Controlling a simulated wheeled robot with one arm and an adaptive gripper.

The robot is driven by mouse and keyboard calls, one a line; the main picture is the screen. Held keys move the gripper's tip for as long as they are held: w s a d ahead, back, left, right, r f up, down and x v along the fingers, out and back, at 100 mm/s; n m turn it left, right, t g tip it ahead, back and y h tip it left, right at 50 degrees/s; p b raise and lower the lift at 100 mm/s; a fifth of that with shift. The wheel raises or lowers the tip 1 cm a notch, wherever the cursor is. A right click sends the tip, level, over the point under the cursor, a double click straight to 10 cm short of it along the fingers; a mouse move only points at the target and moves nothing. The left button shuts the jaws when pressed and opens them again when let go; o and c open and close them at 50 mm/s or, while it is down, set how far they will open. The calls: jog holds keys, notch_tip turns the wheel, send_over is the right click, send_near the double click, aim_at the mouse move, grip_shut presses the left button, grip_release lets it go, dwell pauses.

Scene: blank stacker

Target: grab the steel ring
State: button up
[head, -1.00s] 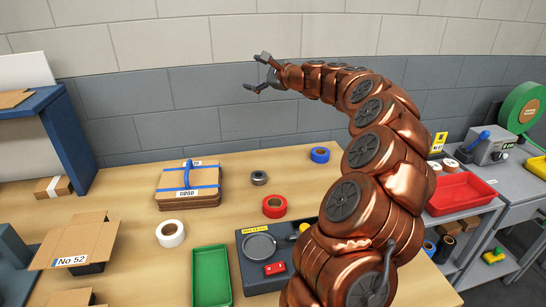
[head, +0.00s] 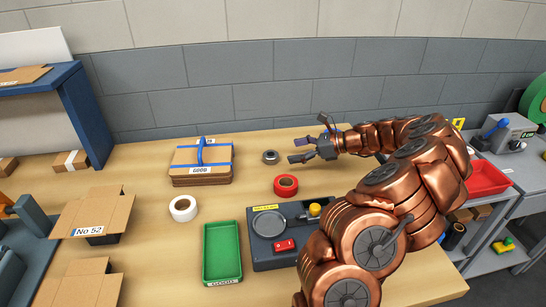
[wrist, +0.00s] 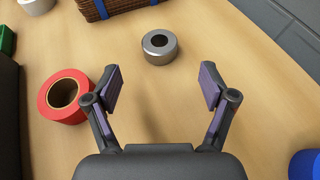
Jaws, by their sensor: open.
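The steel ring (head: 270,157) is a small grey ring lying flat on the wooden table, right of the strapped cardboard stack. In the wrist view the steel ring (wrist: 159,47) lies ahead of the fingers, roughly centred between them and beyond their tips. My gripper (head: 304,147) is low over the table, just right of the ring, with its fingers pointing left toward it. In the wrist view my gripper (wrist: 161,88) is open, with nothing between its fingers.
A red tape roll (head: 285,186) lies close to the ring; in the wrist view the red roll (wrist: 63,97) is beside the left finger. The strapped cardboard stack (head: 202,165), a white roll (head: 183,209), a green tray (head: 222,252) and a dark device (head: 280,238) are nearby.

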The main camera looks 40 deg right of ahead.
aim_at(274, 155)
jog(key=shift+p+x, duration=0.75)
jog(key=shift+x, duration=3)
jog(key=shift+s+a+f, duration=0.1)
jog(key=shift+c, duration=0.3)
jog(key=c, duration=1.3)
jog(key=shift+c, duration=0.5)
